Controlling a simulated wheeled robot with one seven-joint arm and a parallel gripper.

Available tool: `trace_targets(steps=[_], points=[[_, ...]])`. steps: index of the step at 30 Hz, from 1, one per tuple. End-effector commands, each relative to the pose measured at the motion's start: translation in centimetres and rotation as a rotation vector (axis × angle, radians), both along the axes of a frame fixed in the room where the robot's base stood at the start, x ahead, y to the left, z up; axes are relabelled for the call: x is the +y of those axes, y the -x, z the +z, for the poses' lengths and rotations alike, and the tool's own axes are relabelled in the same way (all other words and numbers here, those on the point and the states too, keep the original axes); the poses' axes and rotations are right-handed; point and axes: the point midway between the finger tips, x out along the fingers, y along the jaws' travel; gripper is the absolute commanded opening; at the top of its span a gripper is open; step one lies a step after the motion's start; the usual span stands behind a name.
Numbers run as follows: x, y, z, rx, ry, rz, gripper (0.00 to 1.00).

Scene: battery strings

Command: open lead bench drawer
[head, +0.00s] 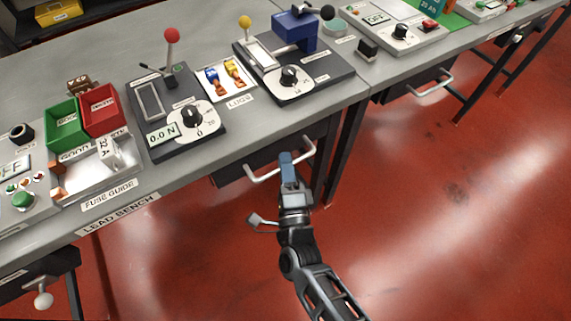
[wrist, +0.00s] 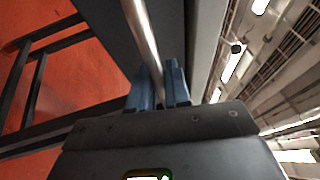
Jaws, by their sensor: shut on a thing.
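The lead bench (head: 230,150) is grey, with a "LEAD BENCH" label (head: 118,214) on its front edge. Its dark drawer (head: 235,172) sits under the top, with a light metal bar handle (head: 262,178) across its front. My gripper (head: 286,160) is at the handle with its blue fingers around the bar. In the wrist view my blue fingers (wrist: 160,85) stand on either side of the metal bar (wrist: 143,35). The drawer looks close under the bench top; how far it is out is hard to tell.
Testers with dials (head: 190,115), a green bin (head: 66,125), a red bin (head: 102,109) and a white tray (head: 85,181) stand on the bench. Dark bench legs (head: 345,150) stand just right of the drawer. The red floor (head: 430,220) in front is clear.

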Motion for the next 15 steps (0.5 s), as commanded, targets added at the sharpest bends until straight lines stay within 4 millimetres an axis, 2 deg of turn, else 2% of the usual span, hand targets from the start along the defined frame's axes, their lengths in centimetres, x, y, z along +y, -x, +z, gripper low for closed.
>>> trace_targets(steps=[10, 15], points=[[-0.03, 0.05, -0.03, 0.000, 0.000, 0.000, 0.00], [-0.51, 0.78, -0.14, 0.001, 0.000, -0.001, 0.00]])
